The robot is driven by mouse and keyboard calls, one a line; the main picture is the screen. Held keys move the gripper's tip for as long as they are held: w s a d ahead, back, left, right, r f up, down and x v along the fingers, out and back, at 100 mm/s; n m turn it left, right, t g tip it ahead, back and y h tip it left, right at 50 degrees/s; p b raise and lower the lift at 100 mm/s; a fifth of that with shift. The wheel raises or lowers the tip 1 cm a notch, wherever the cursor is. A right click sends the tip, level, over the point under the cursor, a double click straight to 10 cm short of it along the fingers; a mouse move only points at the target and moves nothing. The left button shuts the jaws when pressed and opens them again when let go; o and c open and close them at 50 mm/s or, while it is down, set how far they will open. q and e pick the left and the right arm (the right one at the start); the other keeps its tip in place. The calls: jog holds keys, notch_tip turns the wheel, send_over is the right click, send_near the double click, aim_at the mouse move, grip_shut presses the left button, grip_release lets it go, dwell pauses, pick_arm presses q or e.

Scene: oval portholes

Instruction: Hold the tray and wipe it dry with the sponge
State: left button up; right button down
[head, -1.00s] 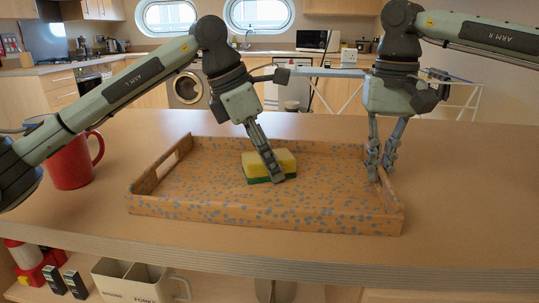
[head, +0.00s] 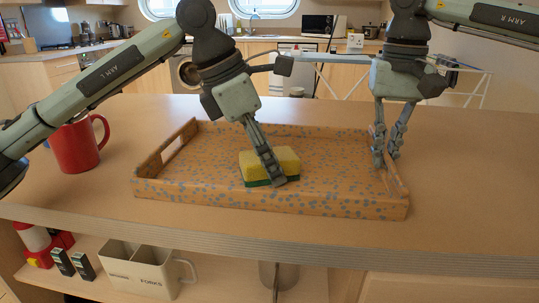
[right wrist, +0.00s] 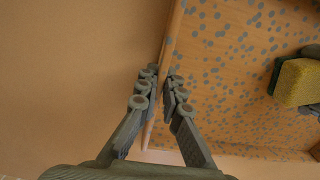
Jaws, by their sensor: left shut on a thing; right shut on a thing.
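The tray (head: 230,192), tan with blue-grey speckles, lies flat on the counter. It has raised walls and a handle slot in its left end. The sponge (head: 287,160), yellow on top and green below, rests on the tray floor near the middle. My left gripper (head: 272,180) is shut on the sponge, its fingers pointing down. My right gripper (head: 385,160) is shut on the tray's right end wall. In the right wrist view the right gripper's fingers (right wrist: 159,88) straddle that wall (right wrist: 160,75), and the sponge (right wrist: 298,82) shows at the right edge.
A red mug (head: 76,148) stands on the counter left of the tray. A shelf below the front edge holds a white caddy (head: 142,268), small dark boxes and a red-and-white item. The counter (head: 470,190) right of the tray is clear.

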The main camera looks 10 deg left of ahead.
aim_at(275, 137)
pick_arm(q)
jog(key=shift+w+r, duration=0.1)
jog(key=shift+w, duration=4.35)
jog(key=shift+s+f, duration=0.15)
jog(key=shift+s, duration=2.15)
jog(key=shift+s+f, duration=0.15)
jog(key=shift+s, duration=2.15)
jog(key=w+r, duration=0.4)
jog(key=r, duration=0.7)
jog(key=shift+w+r, duration=0.15)
jog(key=shift+w, duration=0.2)
notch_tip(275, 137, up, 10)
